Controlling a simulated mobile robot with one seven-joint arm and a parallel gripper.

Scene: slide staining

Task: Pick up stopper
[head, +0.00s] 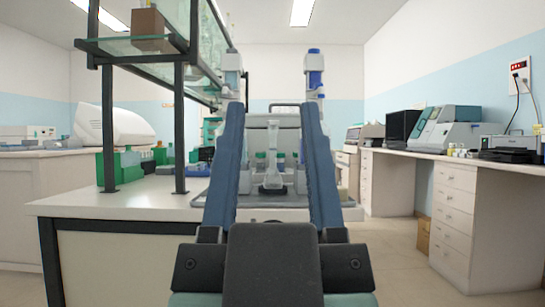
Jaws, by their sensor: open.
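No stopper can be made out for certain. A clear glass vessel (273,172) with a narrow neck and wide foot stands upright on the bench (130,207), seen between two blue beams that look like parts of my own body. A small round item (273,222) lies flat near the bench's front edge, too small to identify. The beams hide parts of the bench to the left and right of the vessel.
Grey equipment stands behind the vessel. Floor between bench and counter is mostly clear, with a brown box (423,236) by the drawers.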

